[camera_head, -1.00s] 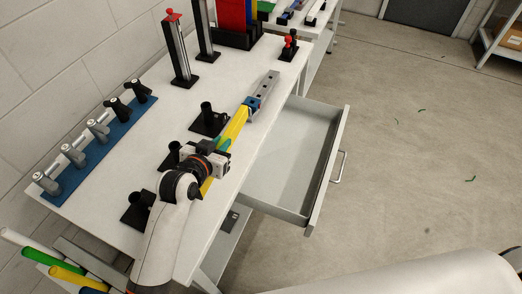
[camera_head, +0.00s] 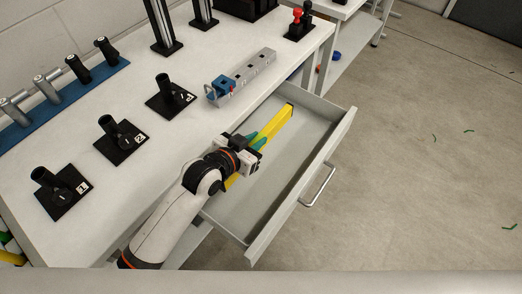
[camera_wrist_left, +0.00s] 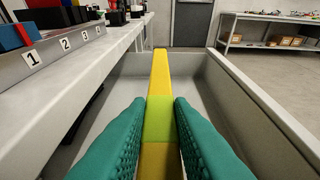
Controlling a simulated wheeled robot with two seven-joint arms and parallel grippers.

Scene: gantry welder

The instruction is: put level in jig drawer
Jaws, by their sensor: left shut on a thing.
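The level is a long yellow bar (camera_head: 277,124) with a green middle section. My left gripper (camera_head: 249,150) is shut on it near that section. In the left wrist view the level (camera_wrist_left: 159,75) runs straight ahead between my green fingers (camera_wrist_left: 159,135). The jig drawer (camera_head: 326,150) is pulled out from the workbench, pale grey and seemingly empty. The level is over the drawer's opening, lengthwise along it; I cannot tell whether it touches the drawer floor. The drawer also shows around the level in the left wrist view (camera_wrist_left: 250,95). My right gripper is not in view.
The white bench top (camera_head: 150,180) borders the drawer on the left. It holds numbered black holders (camera_head: 121,139), a grey metal bar with a blue clamp (camera_head: 241,78), and a blue tool rack (camera_head: 50,108). Open floor (camera_head: 420,170) lies to the right.

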